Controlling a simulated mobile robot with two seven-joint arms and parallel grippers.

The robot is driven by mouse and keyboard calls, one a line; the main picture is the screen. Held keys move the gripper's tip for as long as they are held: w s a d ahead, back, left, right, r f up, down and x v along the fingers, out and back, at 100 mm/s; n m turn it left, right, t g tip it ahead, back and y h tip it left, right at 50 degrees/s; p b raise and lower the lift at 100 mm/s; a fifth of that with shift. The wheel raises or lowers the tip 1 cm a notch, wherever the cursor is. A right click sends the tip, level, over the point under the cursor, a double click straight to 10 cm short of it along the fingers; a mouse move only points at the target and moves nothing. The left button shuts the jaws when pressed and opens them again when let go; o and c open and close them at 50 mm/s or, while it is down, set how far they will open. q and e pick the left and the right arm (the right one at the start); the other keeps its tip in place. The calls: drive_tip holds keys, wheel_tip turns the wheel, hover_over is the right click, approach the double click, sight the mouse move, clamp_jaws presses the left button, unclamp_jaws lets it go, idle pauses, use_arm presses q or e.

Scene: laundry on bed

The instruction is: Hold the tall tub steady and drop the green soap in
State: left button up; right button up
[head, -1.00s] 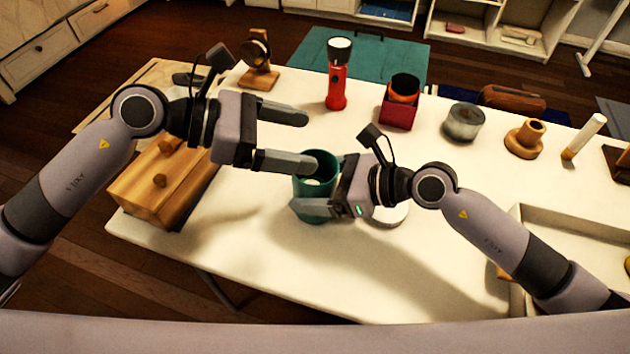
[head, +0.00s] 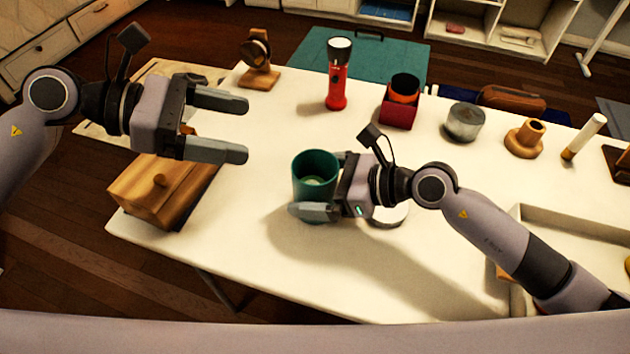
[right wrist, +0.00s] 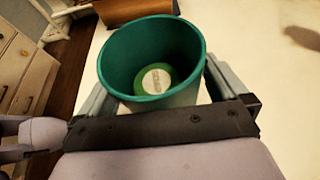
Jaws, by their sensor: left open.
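The tall teal-green tub (head: 315,163) stands upright on the white table, near its middle. The green soap (right wrist: 154,82), a round piece with a pale label, lies at the bottom inside the tub; it also shows through the opening in the head view (head: 313,182). My right gripper (head: 316,185) is shut on the tub, one finger on each side of its wall, which the right wrist view also shows. My left gripper (head: 247,128) is open and empty, well left of the tub and above the table near the wooden box.
The wooden box (head: 165,190) stands at the left table edge. A red flashlight (head: 338,85), a red holder (head: 397,112) and a grey round jar (head: 464,122) stand behind the tub. A pale tray (head: 570,226) is at the right. The front middle of the table is clear.

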drive_tip(key=v, duration=1.2)
